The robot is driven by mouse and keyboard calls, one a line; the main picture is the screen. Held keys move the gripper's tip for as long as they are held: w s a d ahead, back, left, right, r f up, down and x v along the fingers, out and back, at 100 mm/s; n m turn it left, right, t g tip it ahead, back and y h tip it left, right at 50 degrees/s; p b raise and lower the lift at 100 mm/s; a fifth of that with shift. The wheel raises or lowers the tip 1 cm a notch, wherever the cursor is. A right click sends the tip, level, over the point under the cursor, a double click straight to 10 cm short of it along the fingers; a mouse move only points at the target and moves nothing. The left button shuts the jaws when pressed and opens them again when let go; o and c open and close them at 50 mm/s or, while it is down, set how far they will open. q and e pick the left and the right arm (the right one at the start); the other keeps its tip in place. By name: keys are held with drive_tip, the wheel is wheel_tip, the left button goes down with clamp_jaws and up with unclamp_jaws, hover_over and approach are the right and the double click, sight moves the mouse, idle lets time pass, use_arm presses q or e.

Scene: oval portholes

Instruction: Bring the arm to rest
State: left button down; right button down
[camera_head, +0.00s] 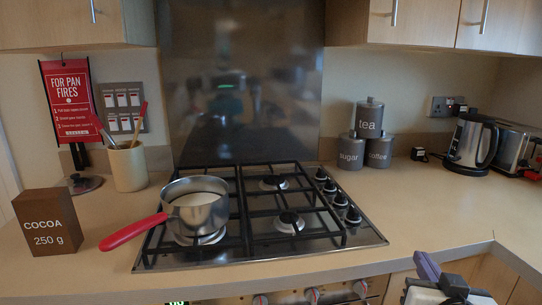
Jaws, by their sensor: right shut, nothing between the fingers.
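My right gripper (432,272) shows at the bottom right, low in front of the counter's front edge. Its fingers are shut with nothing between them, and it is apart from the stove and everything on the counter. The picture's lower edge cuts off the rest of that arm. My left gripper is not in view.
A steel saucepan (196,212) with pale liquid and a red handle sits on the hob's (362,238) front left burner. A cocoa box (46,222) stands left, a utensil pot (128,168) behind. Canisters (369,118) and a kettle (469,143) stand right. The right counter front is clear.

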drive_tip(key=s+a+f+n+g+y, duration=0.1)
drive_tip(key=s+a+f+g, duration=0.15)
drive_tip(key=s+f, duration=0.45)
drive_tip(key=s+a+f+n+g+y, duration=0.1)
drive_tip(key=s+f+g, duration=0.35)
drive_tip(key=f, duration=0.35)
drive_tip(key=s+a+f+n+g+y, duration=0.1)
drive_tip(key=s+a+f+n+g, duration=0.2)
drive_tip(key=s, duration=0.6)
drive_tip(key=s+a+f+g+y, duration=0.1)
drive_tip(key=s+f+g, duration=0.1)
drive_tip(key=s+f, duration=0.55)
drive_tip(key=w+a+f+t+y, duration=0.2)
drive_tip(key=a+f+t, duration=0.3)
drive_tip(key=f, duration=0.4)
drive_tip(key=shift+w+a+f, duration=0.15)
drive_tip(key=shift+w+a, duration=0.45)
